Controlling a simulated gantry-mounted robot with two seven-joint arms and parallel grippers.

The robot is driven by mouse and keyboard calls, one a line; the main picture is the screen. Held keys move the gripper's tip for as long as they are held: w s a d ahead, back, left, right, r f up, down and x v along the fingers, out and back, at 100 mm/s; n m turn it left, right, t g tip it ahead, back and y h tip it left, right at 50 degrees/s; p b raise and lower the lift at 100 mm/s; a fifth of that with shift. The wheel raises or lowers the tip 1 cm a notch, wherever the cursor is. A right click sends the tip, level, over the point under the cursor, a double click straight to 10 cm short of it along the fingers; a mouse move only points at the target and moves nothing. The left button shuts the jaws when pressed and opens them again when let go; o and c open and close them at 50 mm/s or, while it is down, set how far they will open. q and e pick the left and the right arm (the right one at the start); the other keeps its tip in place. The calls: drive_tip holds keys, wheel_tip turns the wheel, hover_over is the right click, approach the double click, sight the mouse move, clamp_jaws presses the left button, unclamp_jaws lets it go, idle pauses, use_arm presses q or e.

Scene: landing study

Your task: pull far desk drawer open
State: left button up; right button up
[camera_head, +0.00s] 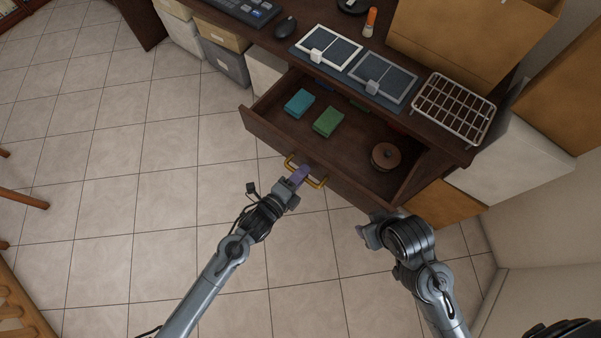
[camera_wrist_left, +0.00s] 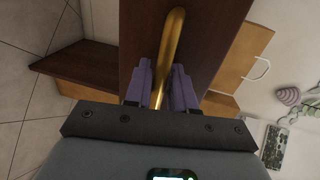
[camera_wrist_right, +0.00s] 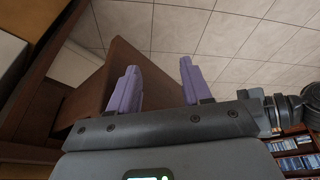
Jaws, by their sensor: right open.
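The dark wood desk drawer (camera_head: 265,128) is pulled well out from under the desk top. Its gold bar handle (camera_head: 317,184) is on the front panel. My left gripper (camera_head: 299,174) is at this handle. In the left wrist view the purple fingers (camera_wrist_left: 162,88) are closed on either side of the gold handle (camera_wrist_left: 171,45). Inside the drawer are a teal block (camera_head: 299,102), a green block (camera_head: 328,121) and a round brown lidded pot (camera_head: 386,156). My right gripper (camera_head: 367,232) is open and empty near the drawer's right front corner; it also shows in the right wrist view (camera_wrist_right: 157,85).
The desk top (camera_head: 290,60) holds two framed panels, a wire rack (camera_head: 453,108), a mouse (camera_head: 286,27) and a keyboard (camera_head: 240,8). Cardboard boxes and a white box (camera_head: 520,160) stand at the right.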

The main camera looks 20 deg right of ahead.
use_arm(q)
drive_tip(key=shift+o, duration=0.6)
drive_tip(key=shift+s+a, duration=0.1)
drive_tip(key=shift+a, duration=0.05)
drive_tip(key=p+v, duration=0.3)
drive_tip(key=v, duration=0.7)
drive_tip(key=shift+a, duration=0.25)
drive_tip(key=shift+s+r+p, duration=0.1)
drive_tip(key=shift+s+p, duration=0.05)
drive_tip(key=shift+p, duration=0.15)
